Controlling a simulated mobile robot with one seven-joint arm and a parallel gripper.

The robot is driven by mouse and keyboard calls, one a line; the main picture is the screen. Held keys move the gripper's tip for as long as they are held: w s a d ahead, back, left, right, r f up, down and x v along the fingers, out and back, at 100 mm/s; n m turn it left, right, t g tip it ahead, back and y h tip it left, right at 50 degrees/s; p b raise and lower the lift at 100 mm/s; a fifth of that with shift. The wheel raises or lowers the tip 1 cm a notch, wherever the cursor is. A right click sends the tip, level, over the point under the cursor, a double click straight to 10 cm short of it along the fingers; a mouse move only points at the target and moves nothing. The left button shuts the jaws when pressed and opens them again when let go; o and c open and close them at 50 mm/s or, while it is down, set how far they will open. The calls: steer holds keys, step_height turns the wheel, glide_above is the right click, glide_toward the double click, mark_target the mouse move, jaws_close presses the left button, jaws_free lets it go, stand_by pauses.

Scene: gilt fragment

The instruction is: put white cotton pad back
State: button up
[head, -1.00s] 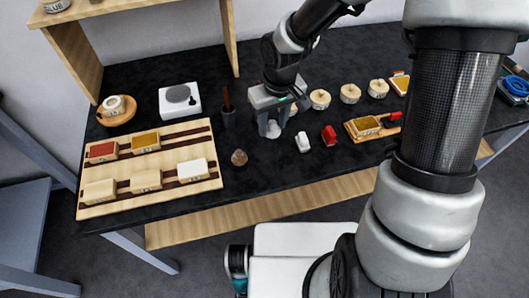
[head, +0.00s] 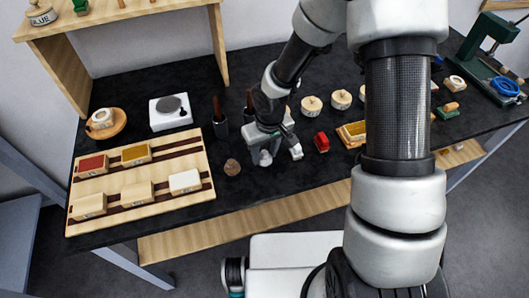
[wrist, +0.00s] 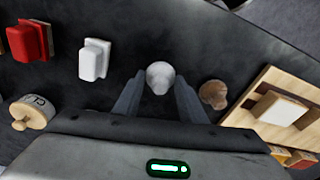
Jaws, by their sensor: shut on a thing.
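The white cotton pad (wrist: 160,75) is a small round white wad. It sits between the two fingertips of my gripper (wrist: 158,88), which is shut on it. In the head view my gripper (head: 264,153) hangs over the black table between a brown lump and a small white block, and the pad (head: 265,159) shows at its fingertips. I cannot tell whether the pad touches the tabletop.
The brown lump (head: 232,167) lies just left of my gripper. The white block (head: 297,152) and red block (head: 321,142) stand to the right. A wooden tray (head: 160,207) with several coloured blocks is at left. Dark cups (head: 221,128) stand behind.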

mark_target(267, 160)
steer(key=shift+f, duration=0.25)
steer(key=o, duration=1)
steer(key=shift+r, duration=0.15)
steer(key=shift+o, duration=0.2)
step_height(267, 160, up, 12)
steer(key=s+p, duration=0.1)
steer(key=p, duration=0.1)
steer(key=shift+s+d, duration=0.15)
steer(key=shift+d, duration=0.2)
steer(key=shift+r, duration=0.1)
